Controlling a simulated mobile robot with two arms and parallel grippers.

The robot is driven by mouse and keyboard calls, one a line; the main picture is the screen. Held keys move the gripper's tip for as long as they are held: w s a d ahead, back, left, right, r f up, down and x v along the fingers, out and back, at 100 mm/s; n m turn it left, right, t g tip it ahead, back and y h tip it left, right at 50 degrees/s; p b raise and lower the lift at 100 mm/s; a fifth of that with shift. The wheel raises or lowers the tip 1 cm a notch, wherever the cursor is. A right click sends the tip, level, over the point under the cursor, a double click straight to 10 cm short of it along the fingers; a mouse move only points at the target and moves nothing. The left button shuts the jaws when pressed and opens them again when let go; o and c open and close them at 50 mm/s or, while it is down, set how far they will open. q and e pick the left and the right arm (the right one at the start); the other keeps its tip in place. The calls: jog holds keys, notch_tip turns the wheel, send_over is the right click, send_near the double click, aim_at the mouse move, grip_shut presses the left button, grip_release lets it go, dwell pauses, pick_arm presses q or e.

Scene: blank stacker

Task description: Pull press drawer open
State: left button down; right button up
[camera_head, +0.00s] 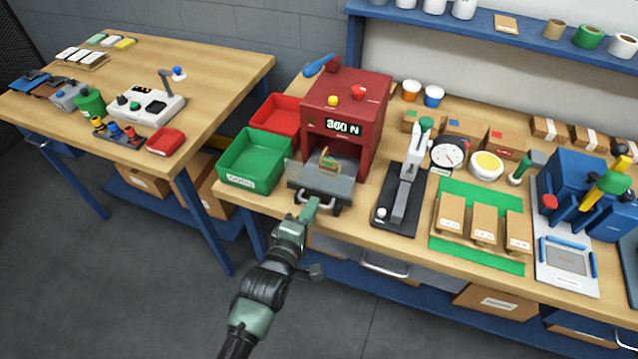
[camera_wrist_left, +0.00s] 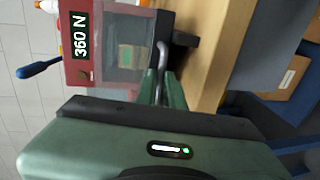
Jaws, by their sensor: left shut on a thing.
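The red press (camera_head: 342,112) stands near the left end of the main table, its display reading 360 N. Its grey drawer (camera_head: 308,178) sticks out at the front, towards me, with a small brown and green piece (camera_head: 328,161) lying at the press mouth. My left gripper (camera_head: 311,207) is shut on the drawer's metal handle (camera_head: 333,207). In the left wrist view the handle (camera_wrist_left: 162,55) runs between the green fingers (camera_wrist_left: 161,88), in front of the press (camera_wrist_left: 112,45). The fingers hide part of the handle. My right gripper is in neither view.
A green bin (camera_head: 256,161) and a red bin (camera_head: 277,115) stand left of the press. A black lever tool (camera_head: 402,197) stands to its right, beside a green mat (camera_head: 448,254) with cardboard boxes. The floor in front of the table is clear.

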pick_arm(q)
jog(key=shift+s+a, duration=0.15)
jog(key=shift+s, duration=0.25)
jog(key=c, duration=1.5)
grip_release()
jog(key=shift+s, duration=0.1)
jog(key=b+v, duration=0.1)
jog(key=v, duration=0.6)
jog(key=shift+s+a, duration=0.1)
jog(key=shift+s, duration=0.15)
